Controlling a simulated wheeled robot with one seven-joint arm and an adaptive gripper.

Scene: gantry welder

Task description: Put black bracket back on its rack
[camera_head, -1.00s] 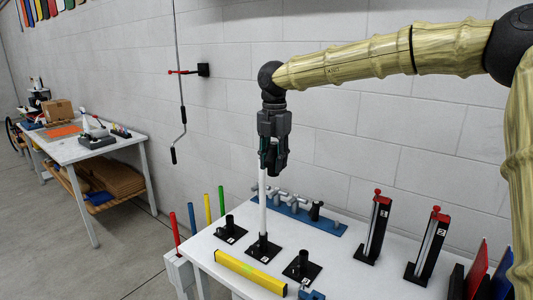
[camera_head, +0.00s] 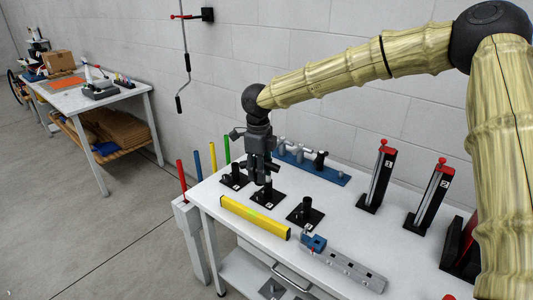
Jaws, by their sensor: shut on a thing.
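My gripper (camera_head: 262,178) points down over the middle black base plate (camera_head: 268,199), low above the table. It is shut on a small dark piece between its fingers, which the fingers mostly hide. I cannot tell whether that piece is the black bracket or whether it touches the plate. Black base plates with short posts stand on the left (camera_head: 234,182) and right (camera_head: 305,214) of it. A blue rack (camera_head: 330,174) behind my gripper carries several grey fittings and a black fitting (camera_head: 320,160) near its right end.
A yellow bar (camera_head: 255,217) lies along the front edge. A grey rail with a blue clamp (camera_head: 345,264) lies right of it. Two black red-knobbed stands, labelled 1 (camera_head: 377,178) and 2 (camera_head: 430,197), rise at right. Red, blue and green rods (camera_head: 212,156) stand at the left edge.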

